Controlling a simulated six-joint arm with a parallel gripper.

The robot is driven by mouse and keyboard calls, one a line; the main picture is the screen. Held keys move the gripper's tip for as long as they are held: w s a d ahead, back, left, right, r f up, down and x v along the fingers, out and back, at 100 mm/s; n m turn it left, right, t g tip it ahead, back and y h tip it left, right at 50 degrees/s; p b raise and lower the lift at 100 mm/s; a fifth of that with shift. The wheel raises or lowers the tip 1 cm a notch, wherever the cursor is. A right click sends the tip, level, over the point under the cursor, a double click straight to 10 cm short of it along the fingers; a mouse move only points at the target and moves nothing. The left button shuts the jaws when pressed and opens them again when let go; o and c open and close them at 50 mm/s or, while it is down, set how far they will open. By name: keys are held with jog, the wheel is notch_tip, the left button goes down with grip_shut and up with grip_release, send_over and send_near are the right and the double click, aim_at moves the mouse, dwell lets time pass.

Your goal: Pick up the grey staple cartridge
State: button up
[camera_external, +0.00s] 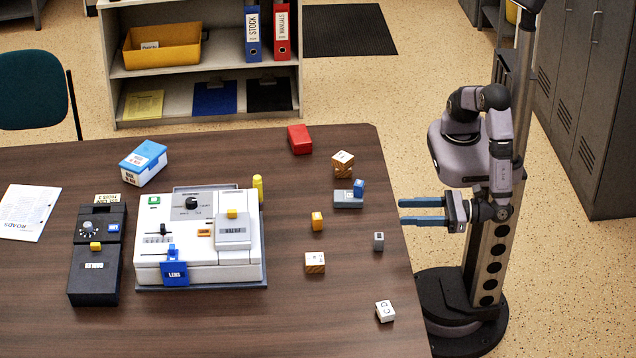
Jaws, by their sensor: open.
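A small grey block (378,241), which looks like the staple cartridge, stands on the brown table (340,325) near its right edge. A wider grey block (347,200) with a label lies farther back, with a small blue piece (359,187) at its right end. I cannot read the print on either. My gripper (404,211) is at the table's right edge, its two blue fingers pointing left, apart and empty. It is right of and farther back than the small grey block, and touches nothing visible.
Nearby are a yellow block (317,221), wooden blocks (315,262) (343,163), a white block (385,311) and a red box (300,139). A white machine (200,262) and a black device (94,270) fill the left side. Bare table surrounds the small grey block.

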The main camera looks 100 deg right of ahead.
send_near(383, 236)
jog(key=w, duration=0.3)
jog(key=shift+w+d+r, duration=0.2)
jog(key=shift+w+d, duration=0.3)
jog(key=shift+w, duration=0.25)
jog(key=shift+w+f+p, duration=0.2)
jog(key=shift+w+p, duration=0.25)
jog(key=shift+w, duration=0.95)
jog(key=shift+w+f+p, duration=0.15)
jog(key=shift+w+p, duration=0.25)
jog(key=shift+w, duration=1.05)
jog(key=c, duration=1.1)
jog(key=shift+r, duration=0.1)
jog(key=shift+r, duration=4.95)
